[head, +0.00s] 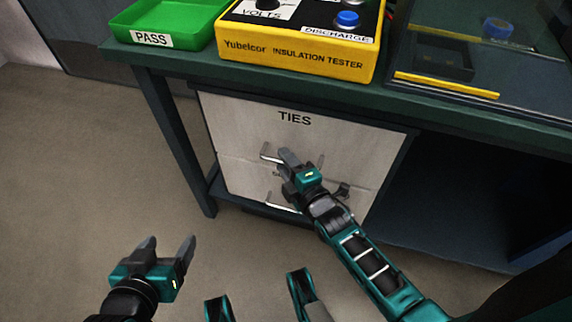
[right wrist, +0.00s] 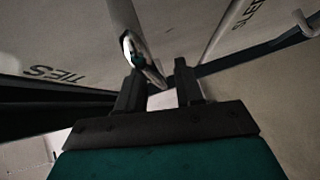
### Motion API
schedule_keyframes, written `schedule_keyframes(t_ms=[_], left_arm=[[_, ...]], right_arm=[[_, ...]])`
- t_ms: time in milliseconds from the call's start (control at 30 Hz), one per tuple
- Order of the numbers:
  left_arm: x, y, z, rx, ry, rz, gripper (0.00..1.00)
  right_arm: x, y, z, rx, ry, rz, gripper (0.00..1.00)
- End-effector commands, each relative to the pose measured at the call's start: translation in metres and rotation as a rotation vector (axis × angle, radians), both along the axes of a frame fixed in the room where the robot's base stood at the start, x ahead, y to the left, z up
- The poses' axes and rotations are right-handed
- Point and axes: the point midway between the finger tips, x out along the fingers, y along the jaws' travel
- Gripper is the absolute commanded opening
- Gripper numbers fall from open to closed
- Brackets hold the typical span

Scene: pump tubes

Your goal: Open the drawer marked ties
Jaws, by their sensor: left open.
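The drawer marked ties (head: 240,125) is the upper pale front under the bench, with its black label at the top. It looks shut. Its bar handle (head: 269,153) is partly hidden behind my right gripper (head: 287,161). In the right wrist view, my right gripper (right wrist: 160,88) has its fingers apart, and a metal handle bar (right wrist: 138,45) reaches down between them, closer to the left finger. I cannot tell if it touches. The ties label (right wrist: 55,75) shows upside down there. My left gripper (head: 165,255) is open and empty, low at the left, away from the drawer.
A lower drawer with its own handle (head: 282,206) sits below. On the bench (head: 190,65) stand a green PASS tray (head: 165,20), a yellow insulation tester (head: 295,55) and a dark clear-topped case (head: 480,50). The open bay right of the drawers is dark. The floor at left is clear.

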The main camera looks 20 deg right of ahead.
Motion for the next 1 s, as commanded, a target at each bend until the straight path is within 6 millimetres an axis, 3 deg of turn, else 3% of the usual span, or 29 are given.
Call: schedule_keyframes(t_ms=[300, 667, 1000], left_arm=[[0.0014, 0.0000, 0.0023, -0.001, -0.004, 0.000, 0.72], [0.0018, 0.0015, 0.0006, 0.001, -0.004, 0.003, 0.72], [0.0017, 0.0020, -0.0002, 0.002, -0.003, 0.004, 0.72]], right_arm=[[0.0026, 0.0007, 0.0000, 0.000, 0.000, 0.000, 0.36], [0.0024, 0.0004, 0.0000, 0.000, 0.000, 0.000, 0.02], [0.0023, 0.0003, 0.0000, 0.000, 0.000, 0.000, 0.00]])
